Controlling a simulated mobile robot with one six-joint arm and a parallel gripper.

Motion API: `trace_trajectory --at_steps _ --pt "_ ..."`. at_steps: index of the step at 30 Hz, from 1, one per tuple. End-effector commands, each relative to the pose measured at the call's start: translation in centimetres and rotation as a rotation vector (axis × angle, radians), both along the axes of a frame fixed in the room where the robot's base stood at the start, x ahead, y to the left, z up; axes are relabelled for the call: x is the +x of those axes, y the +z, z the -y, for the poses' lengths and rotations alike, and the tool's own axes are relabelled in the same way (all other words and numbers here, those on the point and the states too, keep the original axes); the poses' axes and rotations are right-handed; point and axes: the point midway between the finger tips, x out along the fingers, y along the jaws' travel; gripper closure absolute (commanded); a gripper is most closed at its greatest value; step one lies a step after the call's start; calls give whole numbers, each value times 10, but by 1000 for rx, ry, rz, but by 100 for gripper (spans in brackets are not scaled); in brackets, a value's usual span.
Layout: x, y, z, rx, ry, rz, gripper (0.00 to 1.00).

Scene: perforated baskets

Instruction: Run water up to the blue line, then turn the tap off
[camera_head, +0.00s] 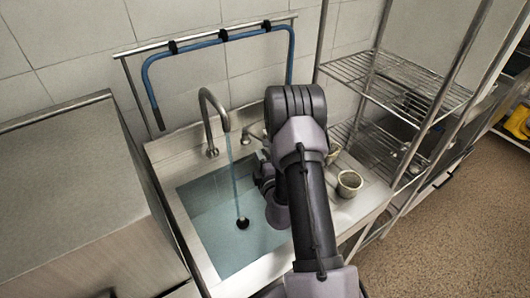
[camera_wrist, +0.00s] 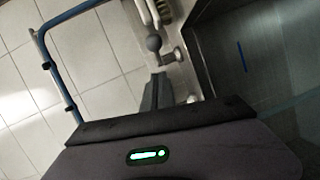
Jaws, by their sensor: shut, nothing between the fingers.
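The steel sink (camera_head: 178,200) holds clear bluish water. Its level against the line cannot be told. A thin stream (camera_head: 235,180) runs from the curved tap spout (camera_head: 213,105) into it, above a dark round drain (camera_head: 243,223). A short blue line (camera_wrist: 242,57) marks the sink's inner wall in the wrist view; I cannot see it in the head view. The tap lever (camera_wrist: 154,44) with a round knob is just ahead of my gripper (camera_wrist: 158,78), which is shut and empty. In the head view my gripper (camera_head: 262,172) is partly hidden by my arm, over the sink's back right.
A blue hose (camera_head: 210,44) hangs on a rail behind the sink. A wire shelf rack (camera_head: 400,80) is at right, a steel cabinet (camera_head: 70,190) at left.

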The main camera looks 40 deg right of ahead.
Motion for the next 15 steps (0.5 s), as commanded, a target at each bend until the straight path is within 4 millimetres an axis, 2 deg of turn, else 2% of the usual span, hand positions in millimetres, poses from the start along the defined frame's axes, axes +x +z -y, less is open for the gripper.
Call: trace_trajectory --at_steps 1,6,15 --pt "9 -2 3 -1 1 3 100" --pt "19 -8 29 0 -2 2 100" --pt "24 -9 39 0 0 -1 100"
